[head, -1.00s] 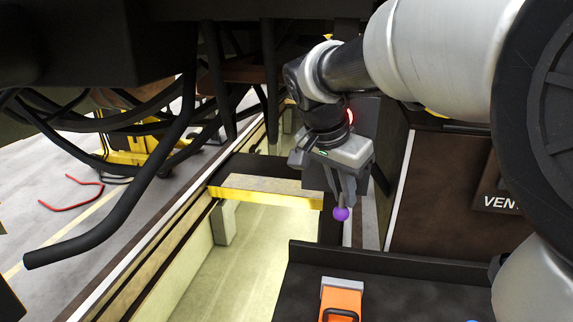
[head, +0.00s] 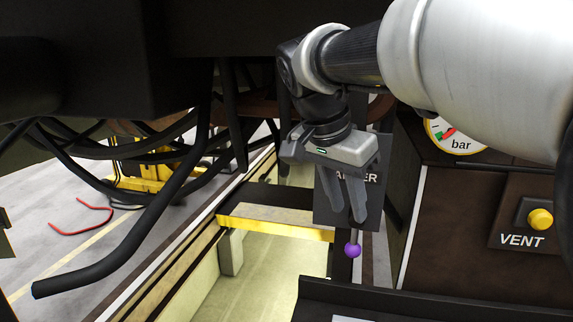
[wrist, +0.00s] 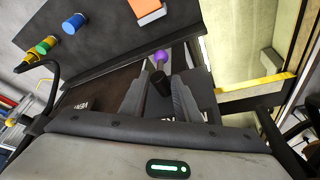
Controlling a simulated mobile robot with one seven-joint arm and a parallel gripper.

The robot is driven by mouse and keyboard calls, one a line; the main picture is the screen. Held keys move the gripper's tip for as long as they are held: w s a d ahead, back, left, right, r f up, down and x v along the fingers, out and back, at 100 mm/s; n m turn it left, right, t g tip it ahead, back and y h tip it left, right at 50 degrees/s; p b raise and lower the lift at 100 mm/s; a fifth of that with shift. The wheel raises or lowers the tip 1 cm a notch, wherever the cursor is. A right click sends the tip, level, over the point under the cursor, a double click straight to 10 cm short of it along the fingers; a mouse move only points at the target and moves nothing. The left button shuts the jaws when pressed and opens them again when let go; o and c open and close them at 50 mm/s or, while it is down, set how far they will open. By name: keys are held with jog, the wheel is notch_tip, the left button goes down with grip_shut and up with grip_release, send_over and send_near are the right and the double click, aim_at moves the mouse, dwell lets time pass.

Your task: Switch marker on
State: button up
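I cannot tell whether either finger touches the stem. Nothing is clearly held.
A panel at the right carries a yellow VENT button (head: 540,219) and a bar gauge (head: 455,135). Black hoses (head: 130,245) hang at the left. A yellow-edged beam (head: 275,228) crosses the pit. An orange object (wrist: 147,9) lies on the dark tray.

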jog(key=v, duration=0.8)
jog(key=shift+r+p, duration=0.25)
jog(key=shift+p, duration=0.05)
jog(key=shift+a, duration=0.1)
jog(key=s+d+f+n+t+y, duration=0.1)
jog(key=s+f+n+y, duration=0.1)
jog(key=s+f+n, duration=0.3)
jog(key=s+d+f+n+t+y, duration=0.1)
jog(key=s+d+f+n, duration=0.1)
jog(key=s+f+n, duration=0.3)
jog(key=s+f, duration=0.3)
jog(key=f, duration=0.4)
jog(key=shift+s+t+y, duration=0.25)
jog(key=shift+t+y, duration=0.15)
